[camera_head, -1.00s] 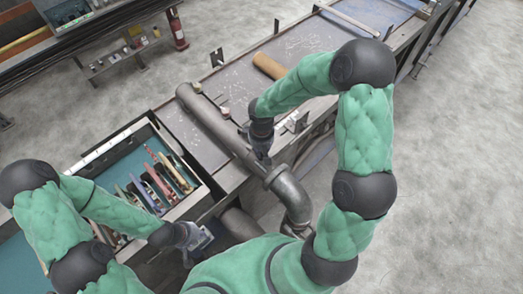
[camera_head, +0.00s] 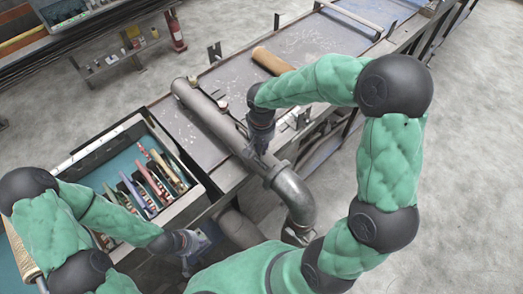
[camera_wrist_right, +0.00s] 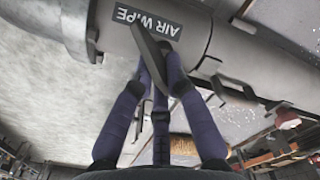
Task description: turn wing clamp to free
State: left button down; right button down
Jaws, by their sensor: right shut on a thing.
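In the right wrist view the pipe (camera_wrist_right: 190,35) carries an "AIR WIPE" label (camera_wrist_right: 147,22). A thin dark wing (camera_wrist_right: 150,55) stands out from the pipe by the label and looks like the wing clamp. My right gripper (camera_head: 262,153) is at the pipe just before the elbow. Its fingers (camera_wrist_right: 158,65) are shut on the wing. My left gripper (camera_head: 200,243) is low beside the drawer, away from the pipe; its fingers are too small to read.
An open drawer (camera_head: 192,205) with several coloured-handled tools stands left of the pipe. A tan cylinder (camera_head: 270,62) lies on the bench (camera_head: 225,75) behind my right gripper. A red extinguisher (camera_head: 176,30) stands at the back. Open floor (camera_head: 460,180) is on the right.

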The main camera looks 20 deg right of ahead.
jog(key=m+b, duration=0.3)
jog(key=m, duration=0.1)
jog(key=shift+f+m, duration=0.1)
jog(key=shift+m, duration=0.2)
jog(key=m+b, duration=0.1)
jog(key=m, duration=0.1)
jog(key=shift+a+m, duration=0.1)
jog(key=shift+m, duration=0.2)
jog(key=shift+s+m+b, duration=0.1)
jog(key=shift+m+b, duration=0.6)
jog(key=shift+m, duration=0.8)
jog(key=c, duration=1.2)
grip_release()
jog(key=shift+c, duration=0.2)
